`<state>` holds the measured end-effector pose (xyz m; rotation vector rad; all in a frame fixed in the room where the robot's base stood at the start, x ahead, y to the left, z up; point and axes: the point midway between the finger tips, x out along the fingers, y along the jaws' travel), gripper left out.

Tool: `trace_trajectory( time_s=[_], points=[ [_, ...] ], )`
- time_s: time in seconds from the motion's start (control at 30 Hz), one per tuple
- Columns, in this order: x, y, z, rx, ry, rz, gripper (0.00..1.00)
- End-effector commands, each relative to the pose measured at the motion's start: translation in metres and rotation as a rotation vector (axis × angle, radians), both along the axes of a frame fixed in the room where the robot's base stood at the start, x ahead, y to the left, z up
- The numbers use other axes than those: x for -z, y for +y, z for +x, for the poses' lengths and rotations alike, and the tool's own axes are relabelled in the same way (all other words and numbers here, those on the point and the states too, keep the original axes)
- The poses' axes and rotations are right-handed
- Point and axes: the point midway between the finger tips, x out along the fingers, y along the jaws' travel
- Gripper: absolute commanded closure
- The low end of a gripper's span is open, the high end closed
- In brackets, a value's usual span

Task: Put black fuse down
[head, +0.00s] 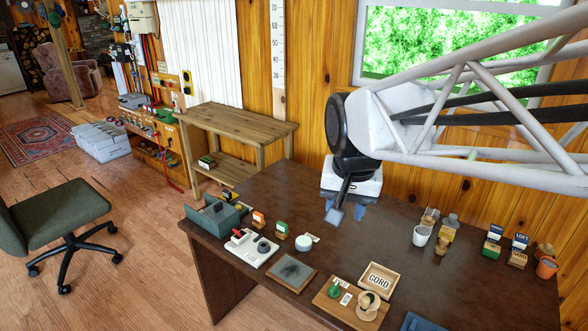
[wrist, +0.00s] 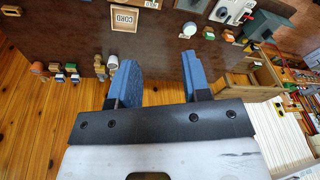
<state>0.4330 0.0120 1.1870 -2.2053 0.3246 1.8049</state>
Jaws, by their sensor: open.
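My gripper (head: 346,208) hangs above the back part of the dark brown table (head: 300,185), with its blue fingers pointing down. In the wrist view my gripper (wrist: 158,66) has its two blue fingers wide apart, and only bare dark tabletop shows between them. I cannot pick out a black fuse for certain in either view. Small dark items lie in and by the grey-green toolbox (head: 215,216) at the table's left end, too small to name.
A white switch panel (head: 250,250), a white round puck (head: 304,242), a "CORD" tray (head: 379,278) and a wooden board (head: 345,305) stand along the front. A white cup (head: 421,235) and several small boxes (head: 492,248) are at right. A wooden bench (head: 235,120) stands behind.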

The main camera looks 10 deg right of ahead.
Motion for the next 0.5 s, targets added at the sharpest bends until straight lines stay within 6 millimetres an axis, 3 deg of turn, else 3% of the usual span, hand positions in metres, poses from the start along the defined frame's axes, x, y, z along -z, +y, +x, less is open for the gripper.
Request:
trace_trajectory(
  time_s=[0.3,0.5],
  points=[
    [0.027,-0.011,-0.077,-0.203,-0.022,-0.049,0.56],
    [0.042,-0.015,-0.107,-0.292,-0.030,-0.073,0.56]
  ],
)
